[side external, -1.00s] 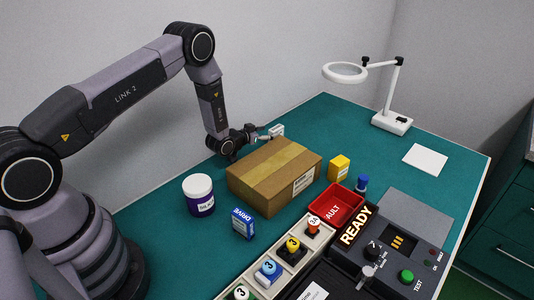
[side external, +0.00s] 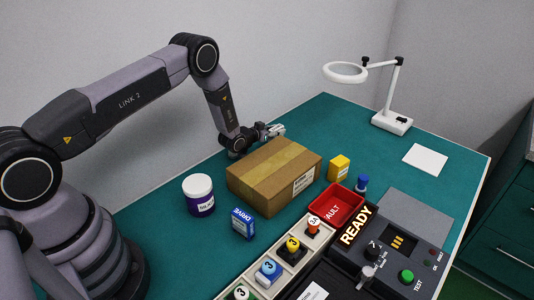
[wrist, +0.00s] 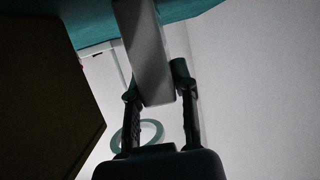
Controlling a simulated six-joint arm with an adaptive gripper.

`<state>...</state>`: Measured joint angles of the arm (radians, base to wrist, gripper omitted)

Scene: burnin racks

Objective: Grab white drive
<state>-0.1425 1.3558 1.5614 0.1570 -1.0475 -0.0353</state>
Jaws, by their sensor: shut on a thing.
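My gripper (wrist: 160,88) is shut on a pale, grey-white block, the white drive (wrist: 145,50), which sits between the two fingers in the wrist view. In the side view my gripper (side external: 268,132) is low behind the cardboard box, near the wall. Only a small pale part shows at its tip there, and the box hides what is below. I cannot tell from these views whether the drive touches the table.
The cardboard box (side external: 258,168) stands right in front of my gripper. A purple jar (side external: 199,205), blue drive box (side external: 243,223), yellow box (side external: 339,167), red bin (side external: 337,203) and test console (side external: 395,256) are nearer. The magnifier lamp (side external: 392,121) stands at back right.

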